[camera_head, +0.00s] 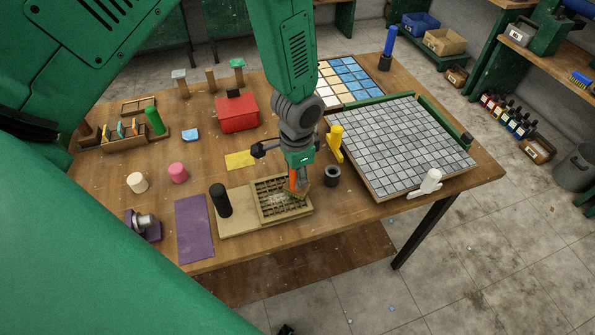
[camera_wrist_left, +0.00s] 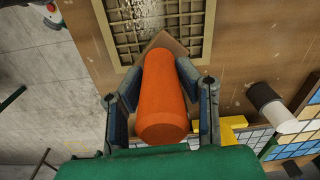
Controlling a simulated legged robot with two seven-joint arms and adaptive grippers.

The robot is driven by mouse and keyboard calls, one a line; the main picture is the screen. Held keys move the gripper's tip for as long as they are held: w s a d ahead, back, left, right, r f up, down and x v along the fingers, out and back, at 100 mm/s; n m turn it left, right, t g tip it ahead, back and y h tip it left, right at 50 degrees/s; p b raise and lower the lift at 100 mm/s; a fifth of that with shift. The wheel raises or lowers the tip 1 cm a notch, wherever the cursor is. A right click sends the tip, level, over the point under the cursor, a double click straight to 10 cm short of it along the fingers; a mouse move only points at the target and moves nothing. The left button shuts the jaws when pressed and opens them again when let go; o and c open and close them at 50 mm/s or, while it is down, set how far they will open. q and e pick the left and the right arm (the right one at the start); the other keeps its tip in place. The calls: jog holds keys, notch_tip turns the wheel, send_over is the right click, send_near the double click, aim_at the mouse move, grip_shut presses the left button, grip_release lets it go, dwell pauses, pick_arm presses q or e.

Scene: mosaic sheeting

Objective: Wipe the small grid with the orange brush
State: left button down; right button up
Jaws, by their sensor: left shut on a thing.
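My left gripper (camera_head: 296,171) is shut on the orange brush (camera_head: 293,180), with its fingers on either side of the orange handle. In the left wrist view the gripper (camera_wrist_left: 163,92) grips the thick orange handle (camera_wrist_left: 163,105), and a tan, wedge-like brush head shows beyond it. The small grid (camera_head: 270,191) is a beige frame with square cells on a light board. The brush head is at the right part of the grid; I cannot tell whether it touches. In the left wrist view the grid (camera_wrist_left: 108,38) is at the top, with a pale speckled patch. My right gripper is not in view.
A black cylinder (camera_head: 220,200) stands left of the grid on the board (camera_head: 238,221). A dark ring-shaped cup (camera_head: 332,176) stands close right. A large grey tile sheet (camera_head: 395,145), a yellow handled tool (camera_head: 335,143) and a red box (camera_head: 237,114) are nearby. A purple mat (camera_head: 195,228) lies left.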

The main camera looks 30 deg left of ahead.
pick_arm(q)
jog(key=shift+s+a, duration=0.2)
jog(key=shift+s, duration=0.35)
jog(key=shift+s+a, duration=0.2)
jog(key=shift+s, duration=0.3)
jog(key=shift+s+a, duration=0.45)
jog(key=shift+a, duration=0.2)
jog(key=shift+s+a+f, duration=0.1)
jog(key=shift+s+a, duration=0.45)
jog(key=shift+s, duration=0.1)
jog(key=shift+s+a, duration=0.2)
jog(key=shift+s, duration=0.25)
jog(key=shift+s+a, duration=0.2)
jog(key=shift+s, duration=0.25)
jog(key=shift+s+a, duration=0.7)
jog(key=shift+a, duration=0.05)
jog(key=shift+r, duration=0.2)
jog(key=shift+w+d, duration=0.1)
jog(key=shift+w, duration=0.4)
jog(key=shift+w+d, duration=1)
jog(key=shift+d, duration=0.1)
jog(key=shift+w+d+f, duration=0.1)
jog(key=shift+w+d, duration=0.3)
jog(key=shift+w, duration=0.2)
jog(key=shift+w+d, duration=0.4)
jog(key=shift+w, duration=0.2)
jog(key=shift+w+d, duration=1.2)
jog(key=shift+w, duration=0.15)
